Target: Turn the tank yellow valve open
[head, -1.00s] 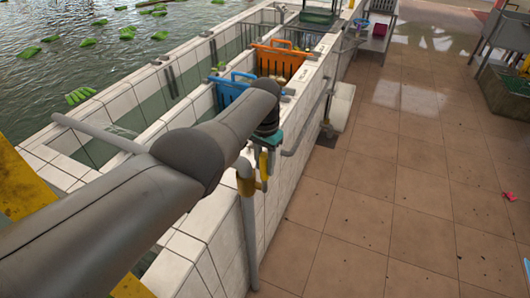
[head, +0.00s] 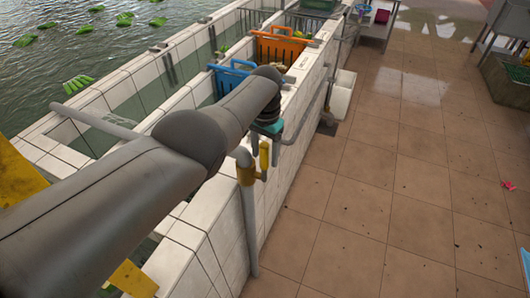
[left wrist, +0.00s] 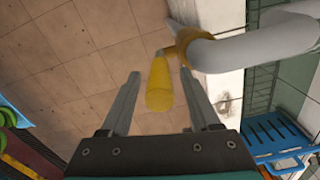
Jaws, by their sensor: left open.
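The yellow valve handle (head: 264,158) stands upright beside a yellow fitting (head: 246,170) on a grey pipe (head: 251,225) along the white tiled tank wall. In the left wrist view the handle (left wrist: 160,85) hangs off the yellow collar (left wrist: 182,43) of the pipe. My left gripper (left wrist: 160,73) is open, with one finger on each side of the handle; a gap shows on both sides. In the head view only its teal body shows, just beyond the valve, and its fingers are hidden. My right gripper is not in view.
A blue basket (head: 226,80) and an orange basket (head: 280,47) sit in the tank channels. The brown tiled floor (head: 400,190) to the right is open. Water lies at upper left.

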